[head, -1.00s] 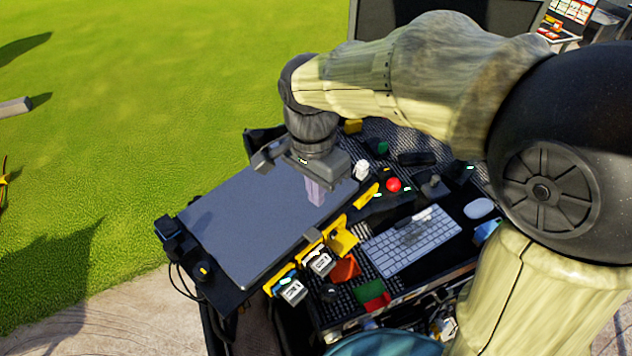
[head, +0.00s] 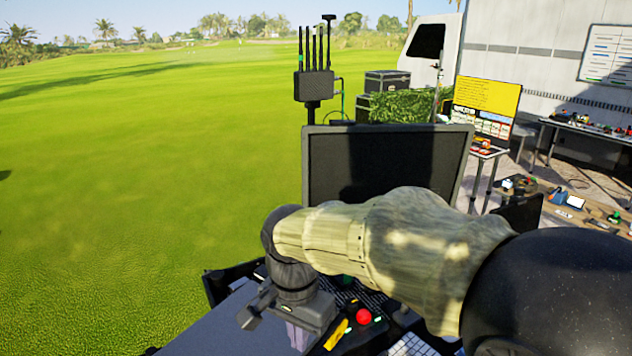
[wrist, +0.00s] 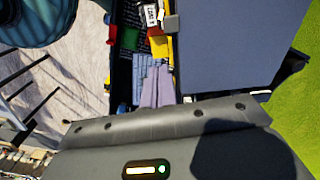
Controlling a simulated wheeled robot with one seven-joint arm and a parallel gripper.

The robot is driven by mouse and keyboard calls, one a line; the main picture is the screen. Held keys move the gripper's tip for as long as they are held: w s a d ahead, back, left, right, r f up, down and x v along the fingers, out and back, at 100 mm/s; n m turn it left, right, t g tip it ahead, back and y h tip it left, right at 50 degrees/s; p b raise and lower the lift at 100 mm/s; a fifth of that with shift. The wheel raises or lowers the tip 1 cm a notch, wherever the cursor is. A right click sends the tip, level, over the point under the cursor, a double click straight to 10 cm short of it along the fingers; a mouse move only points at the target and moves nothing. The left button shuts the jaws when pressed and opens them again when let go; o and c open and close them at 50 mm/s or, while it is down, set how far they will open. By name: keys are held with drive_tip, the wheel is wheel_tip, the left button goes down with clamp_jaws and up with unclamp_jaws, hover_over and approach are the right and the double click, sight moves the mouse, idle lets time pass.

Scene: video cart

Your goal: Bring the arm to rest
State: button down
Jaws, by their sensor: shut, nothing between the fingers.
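My gripper (head: 300,337) hangs from my bent arm above the cart, its fingers pointing down. The fingers are together with nothing between them, and they also show in the wrist view (wrist: 157,85). Below and beside them is the flat grey-blue panel (head: 210,335) on the cart; in the wrist view the panel (wrist: 235,45) fills the right of the centre. I cannot tell the exact height of the fingers over the cart. My arm covers part of the cart and the lower part of the monitor (head: 335,160).
A red button (head: 363,316) and a keyboard (head: 411,346) lie right of my gripper. An antenna unit (head: 315,85) stands behind the monitor. Tables with gear (head: 590,130) and a white truck (head: 432,50) are at the right. Open grass (head: 120,180) lies left.

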drive_tip(key=s+d+f+n+t+b, duration=0.2)
drive_tip(key=d+f+n, duration=0.3)
drive_tip(key=d+f, duration=1)
drive_tip(key=d+b, duration=0.1)
drive_tip(key=d, duration=0.3)
drive_tip(key=shift+s+n+t, duration=0.25)
drive_tip(key=shift+n+t, duration=0.05)
drive_tip(key=shift+n, duration=0.1)
